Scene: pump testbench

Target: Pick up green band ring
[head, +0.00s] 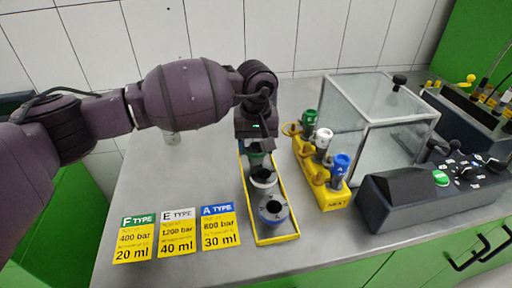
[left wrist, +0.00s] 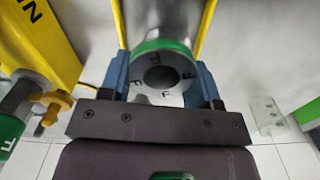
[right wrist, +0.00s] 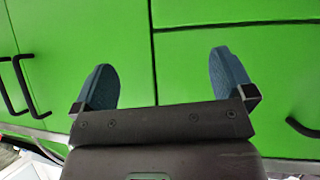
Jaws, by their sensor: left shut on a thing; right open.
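The green band ring (left wrist: 165,47) is a grey metal ring with a green band and F letters around its dark hole. In the left wrist view it sits between the blue fingers of my left gripper (left wrist: 160,82), which is shut on it. In the head view the ring (head: 256,158) shows partly under my left gripper (head: 255,146), at the far end of the yellow-rimmed tray (head: 288,198). Whether it touches the tray is hidden. My right gripper (right wrist: 163,75) is open and empty, before green cabinet fronts.
A white-band ring (head: 263,180) and a blue-band ring (head: 271,211) stand in the tray. To the right are a yellow block (head: 335,196) with coloured-capped parts, a glass box (head: 395,135) and a control panel (head: 425,200).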

